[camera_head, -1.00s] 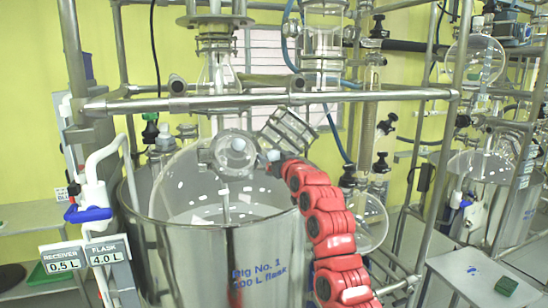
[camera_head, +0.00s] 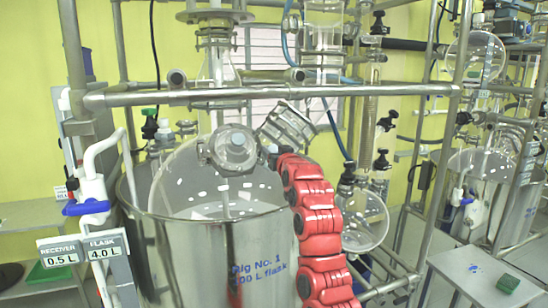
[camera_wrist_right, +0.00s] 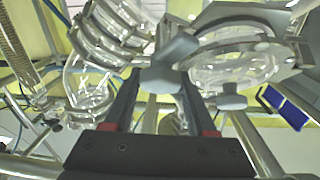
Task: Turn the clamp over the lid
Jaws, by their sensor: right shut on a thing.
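The round glass lid (camera_head: 236,143) sits at the tilted port of the large glass flask (camera_head: 185,185), ringed by grey clamp parts (camera_head: 208,152). My red right arm rises from the bottom, and its gripper (camera_head: 272,154) is at the right edge of the lid, small and partly hidden. In the right wrist view the gripper (camera_wrist_right: 160,100) has its two dark fingers on either side of a grey clamp piece (camera_wrist_right: 164,80) and is shut on it. The clear round lid also shows there, just right of the fingers (camera_wrist_right: 235,62). My left gripper is not in view.
A ribbed glass neck (camera_head: 288,128) stands close to the gripper. A steel rail (camera_head: 270,95) crosses above the lid. The steel vessel (camera_head: 200,260) surrounds the flask below. A glass receiver flask (camera_head: 362,218) hangs right of my arm.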

